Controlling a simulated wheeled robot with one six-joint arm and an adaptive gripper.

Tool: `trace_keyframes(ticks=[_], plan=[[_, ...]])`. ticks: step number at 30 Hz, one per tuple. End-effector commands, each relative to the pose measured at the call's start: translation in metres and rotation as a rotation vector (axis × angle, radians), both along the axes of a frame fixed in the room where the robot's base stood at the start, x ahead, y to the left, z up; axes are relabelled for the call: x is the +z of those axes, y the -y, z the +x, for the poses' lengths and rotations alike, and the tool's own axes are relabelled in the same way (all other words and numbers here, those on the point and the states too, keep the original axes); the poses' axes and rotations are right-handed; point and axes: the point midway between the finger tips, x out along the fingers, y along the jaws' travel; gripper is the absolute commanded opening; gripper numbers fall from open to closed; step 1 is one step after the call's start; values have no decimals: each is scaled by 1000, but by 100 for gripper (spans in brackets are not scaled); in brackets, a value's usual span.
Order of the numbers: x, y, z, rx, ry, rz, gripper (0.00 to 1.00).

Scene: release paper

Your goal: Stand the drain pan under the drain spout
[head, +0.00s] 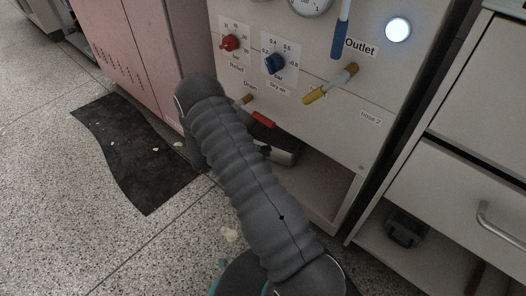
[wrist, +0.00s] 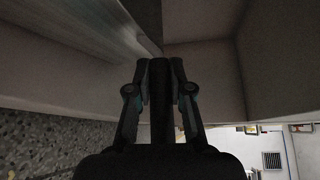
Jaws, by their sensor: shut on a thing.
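The drain spout (head: 247,100) is a short brass-coloured stub beside the Drain label, with a red lever (head: 263,119) next to it. A silver-grey piece with a dark part, which looks like the drain pan (head: 284,153), shows low in the open bay below, partly behind my arm. In the wrist view my gripper (wrist: 160,75) has its fingers closed on a dark upright bar (wrist: 159,105), seemingly the pan's handle. The head view hides my gripper behind my arm. Whether the pan is directly under the spout cannot be told.
The cabinet has a red knob (head: 229,43), a blue knob (head: 274,63) and a yellow outlet handle (head: 331,84). Pale bay walls (wrist: 200,75) close in around my gripper. A dark mat (head: 140,150) lies on the speckled floor at left. Drawers (head: 480,160) stand at right.

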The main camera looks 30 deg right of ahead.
Motion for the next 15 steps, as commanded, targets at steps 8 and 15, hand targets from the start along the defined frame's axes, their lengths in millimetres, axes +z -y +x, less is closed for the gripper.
trace_keyframes(ticks=[8, 15], plan=[[0, 0, 1, 0, 3, -4, 0], [0, 0, 0, 0, 2, -4, 49]])
